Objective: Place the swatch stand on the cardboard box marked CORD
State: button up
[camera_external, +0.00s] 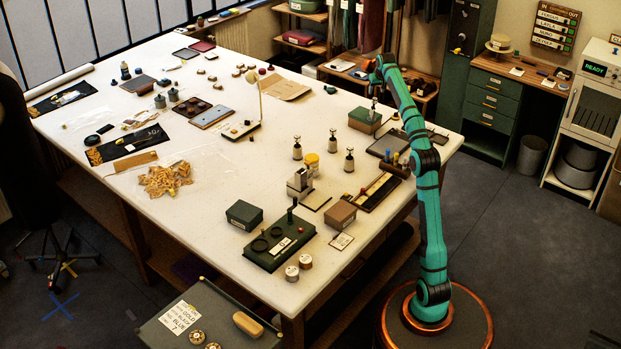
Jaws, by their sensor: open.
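My gripper (373,106) is open and points down over a green-topped box (361,122) near the right edge of the white table. I cannot tell whether its fingertips touch the box. A small brown, cardboard-coloured box (340,215) sits near the table's front right edge; I cannot read the word CORD on it. A grey upright stand-like item (300,182) stands behind and left of the brown box; it may be the swatch stand, but I cannot be sure. A dark green box (244,215) sits left of it.
A green case (279,242) with round fittings lies at the table's front. A long framed tray (374,191) and a dark tray (388,145) lie along the right edge. Bare table shows at centre-left (215,215).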

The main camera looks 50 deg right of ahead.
jog(key=s+a+r+n+t, duration=0.15)
jog(key=s+a, duration=0.25)
jog(key=a, duration=0.6)
jog(key=s+a+r+n+t, duration=0.1)
jog(key=s+a+r+t, duration=0.25)
jog(key=a, duration=0.75)
jog(key=s+a+r+n+t, duration=0.15)
jog(key=s+a, duration=0.25)
jog(key=a, duration=0.6)
jog(key=s+a+f+n+t+y, duration=0.1)
jog(key=s+a+f+t, duration=0.1)
jog(key=s+a+f, duration=0.3)
jog(key=s+a+f+n+t, duration=0.1)
jog(key=s+a+f+t, duration=0.2)
jog(key=s, duration=1)
jog(key=s+a+f+n+t+y, duration=0.1)
jog(key=s+a+f+t, duration=0.1)
jog(key=s+a+f, duration=0.5)
jog(key=s+a, duration=0.1)
jog(key=a, duration=0.3)
jog(key=shift+s+a+f+y, duration=0.3)
jog(key=shift+s+a+f, duration=0.1)
